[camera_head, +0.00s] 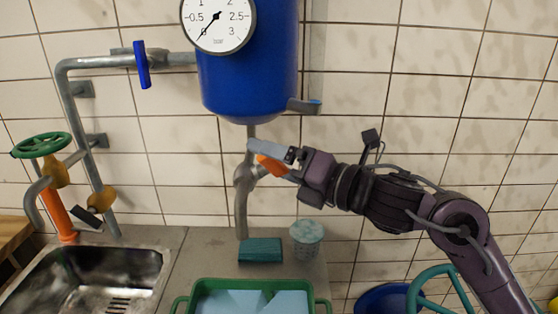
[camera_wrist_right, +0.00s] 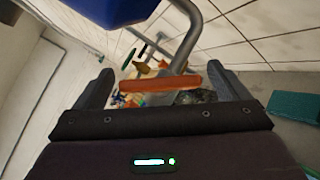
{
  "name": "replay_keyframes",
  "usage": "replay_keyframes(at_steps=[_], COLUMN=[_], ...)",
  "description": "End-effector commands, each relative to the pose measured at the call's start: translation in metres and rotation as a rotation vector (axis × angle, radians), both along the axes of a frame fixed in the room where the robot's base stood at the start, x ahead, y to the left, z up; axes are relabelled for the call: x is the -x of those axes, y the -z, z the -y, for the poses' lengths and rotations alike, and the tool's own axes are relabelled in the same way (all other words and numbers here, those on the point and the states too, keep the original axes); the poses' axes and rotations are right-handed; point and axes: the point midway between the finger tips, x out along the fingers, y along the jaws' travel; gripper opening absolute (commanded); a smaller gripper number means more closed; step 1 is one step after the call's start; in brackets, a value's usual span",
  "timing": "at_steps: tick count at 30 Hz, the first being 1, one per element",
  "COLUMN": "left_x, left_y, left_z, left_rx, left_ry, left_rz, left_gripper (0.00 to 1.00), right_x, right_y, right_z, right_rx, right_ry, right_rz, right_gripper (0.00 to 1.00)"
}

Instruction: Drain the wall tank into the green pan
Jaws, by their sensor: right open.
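The blue wall tank (camera_head: 248,75) hangs at the top centre in the head view, with a round white gauge (camera_head: 218,22) whose needle points near 0. A grey drain pipe (camera_head: 241,205) comes down below the tank. Its valve has an orange lever (camera_head: 271,166), also in the right wrist view (camera_wrist_right: 160,85). My right gripper (camera_head: 265,155) is open at the lever; in the wrist view the lever lies across the space between its fingers (camera_wrist_right: 167,78). Contact is unclear. The green pan (camera_head: 240,284) stands below, cut off by the frame, with light blue surfaces inside.
A teal sponge (camera_head: 260,251) and a pale speckled cup (camera_head: 306,239) stand behind the pan. A steel sink (camera_head: 90,275) is left. Wall pipes carry a blue handle (camera_head: 142,64) and a green handwheel (camera_head: 41,145). A blue bucket (camera_head: 382,300) is lower right.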

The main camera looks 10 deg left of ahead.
Motion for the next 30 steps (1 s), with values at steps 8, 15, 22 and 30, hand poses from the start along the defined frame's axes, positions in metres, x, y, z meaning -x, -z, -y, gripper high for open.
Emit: replay_keyframes(at_steps=[8, 15, 22, 30], left_x=[0.0, 0.0, 0.0, 0.0], left_y=[0.0, 0.0, -0.01, -0.038], left_z=[0.0, 0.0, 0.0, 0.0], left_rx=[0.0, 0.0, 0.0, 0.0], left_ry=[0.0, 0.0, 0.0, 0.0], left_rz=[0.0, 0.001, 0.001, 0.001], left_gripper=[0.33, 0.33, 0.33, 0.33], right_x=[0.0, 0.0, 0.0, 0.001], right_y=[0.0, 0.0, -0.003, -0.007], right_z=[0.0, 0.0, 0.001, 0.0], right_rx=[0.0, 0.0, 0.012, 0.043], right_ry=[0.0, 0.001, 0.024, 0.103], right_rz=[0.0, -0.001, -0.047, -0.2], right_gripper=[0.68, 0.5, 0.5, 0.5])
